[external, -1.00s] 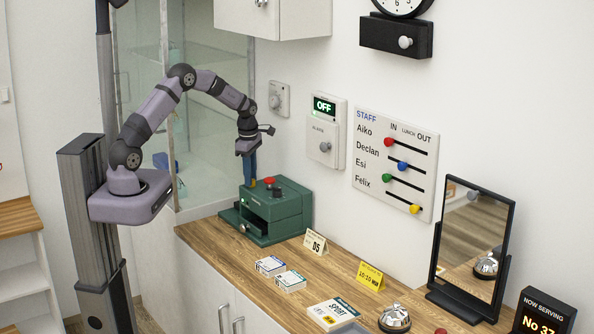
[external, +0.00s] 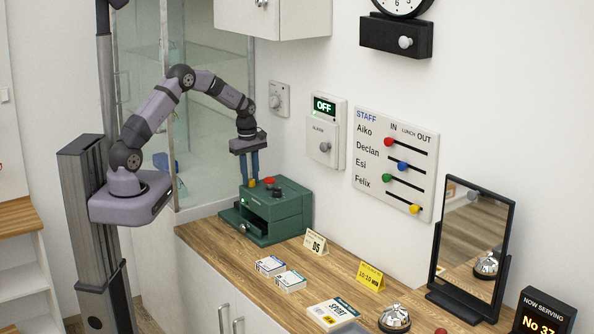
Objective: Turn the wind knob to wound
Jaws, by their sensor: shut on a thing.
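A dark green box-shaped device (external: 285,215) stands on the wooden counter, with a dark opening in its front, a red button (external: 270,181) and a small dark knob (external: 277,191) on top. My gripper (external: 251,177) points straight down at the left part of the device's top. Its two blue fingers are shut on a small piece there, which looks like the wind knob. The fingers mostly hide it, so its setting cannot be read. A bit of yellow (external: 252,183) shows at the fingertips.
Small boxes (external: 290,282), a D5 card (external: 316,242), a yellow card (external: 370,276), a bell (external: 394,318) and a mirror (external: 470,245) stand to the right. A wall alarm panel (external: 324,140) and staff board (external: 396,165) are behind. A glass partition is at left.

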